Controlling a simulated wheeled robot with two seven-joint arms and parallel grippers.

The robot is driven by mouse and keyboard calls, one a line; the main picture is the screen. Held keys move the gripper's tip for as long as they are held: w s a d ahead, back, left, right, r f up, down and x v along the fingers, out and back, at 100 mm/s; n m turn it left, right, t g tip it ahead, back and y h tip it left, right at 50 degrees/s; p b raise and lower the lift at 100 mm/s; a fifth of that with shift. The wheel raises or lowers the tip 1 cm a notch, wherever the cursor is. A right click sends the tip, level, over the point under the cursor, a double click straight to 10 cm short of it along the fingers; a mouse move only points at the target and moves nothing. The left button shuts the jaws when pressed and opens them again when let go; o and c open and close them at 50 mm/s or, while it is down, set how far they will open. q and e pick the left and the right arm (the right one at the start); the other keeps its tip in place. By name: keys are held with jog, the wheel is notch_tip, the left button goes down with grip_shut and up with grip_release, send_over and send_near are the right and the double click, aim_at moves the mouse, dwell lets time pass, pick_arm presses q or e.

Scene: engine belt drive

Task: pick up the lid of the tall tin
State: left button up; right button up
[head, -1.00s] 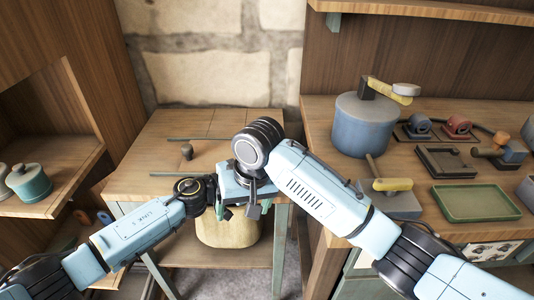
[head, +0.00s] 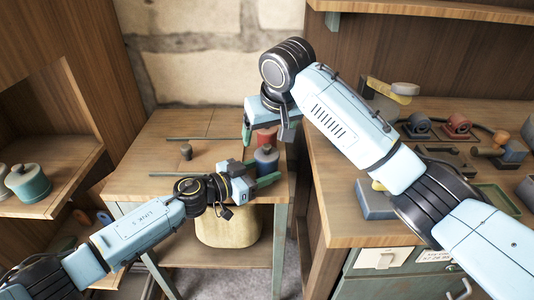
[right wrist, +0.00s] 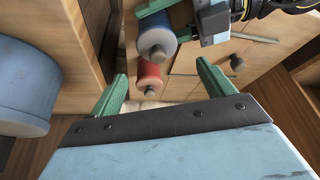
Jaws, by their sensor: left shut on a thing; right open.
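A blue tin (head: 266,157) with a dark top stands at the right side of the small table. In the right wrist view the blue tin (right wrist: 156,42) shows a grey knob on its lid. My left gripper (head: 264,172) is shut on the blue tin. A red tin (head: 265,135) stands just behind it; in the right wrist view the red tin (right wrist: 150,76) also has a grey knob. My right gripper (head: 268,130) is open and empty above the red tin, its green fingers apart (right wrist: 162,72). I cannot tell which tin is taller.
A small dark knobbed object (head: 187,151) and thin rods (head: 198,139) lie on the small table (head: 145,180). A teal lidded pot (head: 28,182) sits on the left shelf. The right bench holds a blue block (head: 374,203) and a green tray (head: 497,200). A large blue pot (right wrist: 25,85) shows in the wrist view.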

aim_at(267, 146)
jog(key=x, duration=0.5)
jog(key=shift+s+d+f, duration=0.15)
jog(key=shift+s+f, duration=0.05)
jog(key=c, duration=1.1)
